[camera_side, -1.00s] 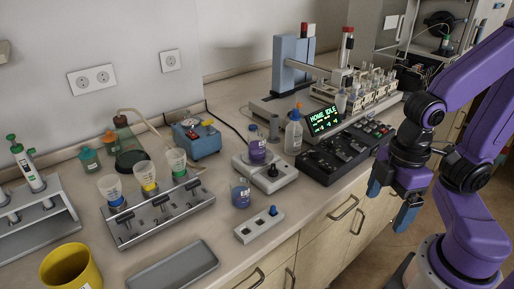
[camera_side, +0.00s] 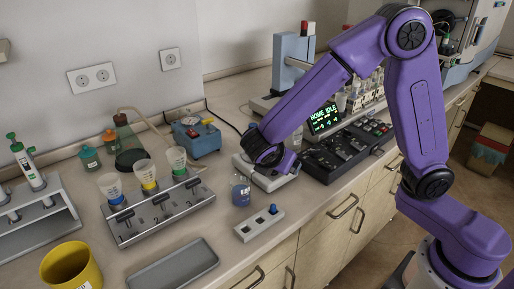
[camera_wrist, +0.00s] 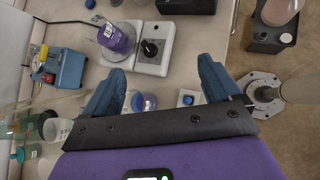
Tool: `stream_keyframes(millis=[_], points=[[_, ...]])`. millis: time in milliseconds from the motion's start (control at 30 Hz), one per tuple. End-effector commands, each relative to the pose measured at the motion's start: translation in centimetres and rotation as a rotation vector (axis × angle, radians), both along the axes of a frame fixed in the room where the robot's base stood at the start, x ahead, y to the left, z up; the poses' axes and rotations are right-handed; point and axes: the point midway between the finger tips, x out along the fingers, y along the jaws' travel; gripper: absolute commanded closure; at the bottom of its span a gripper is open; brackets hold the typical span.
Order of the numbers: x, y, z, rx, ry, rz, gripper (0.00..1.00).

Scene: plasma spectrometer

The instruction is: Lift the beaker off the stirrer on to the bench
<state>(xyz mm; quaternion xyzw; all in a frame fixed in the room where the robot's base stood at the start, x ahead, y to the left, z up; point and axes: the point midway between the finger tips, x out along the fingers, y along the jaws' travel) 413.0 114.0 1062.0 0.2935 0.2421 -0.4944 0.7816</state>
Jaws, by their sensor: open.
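The beaker (camera_wrist: 117,38) holds purple liquid and stands on the stirrer (camera_wrist: 152,45), a white box with a black knob, in the wrist view. In the side view my arm hides the beaker, and only part of the stirrer (camera_side: 277,182) shows. My gripper (camera_wrist: 161,66) is open and empty, its two blue fingers spread wide. In the wrist view the beaker lies beyond the left fingertip, not between the fingers. In the side view the fingers are hidden behind my wrist. The bench (camera_side: 310,206) is the pale worktop.
A small vessel of blue liquid (camera_side: 240,192) stands in front of the stirrer. A white box with a blue knob (camera_side: 260,225) is near the bench edge. A black control panel (camera_side: 345,150) is right. A funnel rack (camera_side: 160,212) and blue device (camera_side: 197,137) are left.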

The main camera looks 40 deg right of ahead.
Motion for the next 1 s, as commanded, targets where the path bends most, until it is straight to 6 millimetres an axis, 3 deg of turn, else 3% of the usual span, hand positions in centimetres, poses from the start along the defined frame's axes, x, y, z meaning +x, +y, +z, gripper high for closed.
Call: stream_keyframes(millis=[200, 500, 1000], points=[[5.6, 2.5, -0.7, -0.259, 0.001, 0.146, 0.09], [8.6, 3.8, -1.1, -0.410, 0.001, 0.227, 0.09], [13.2, -2.6, -4.3, -0.412, 0.002, 0.224, 0.09]])
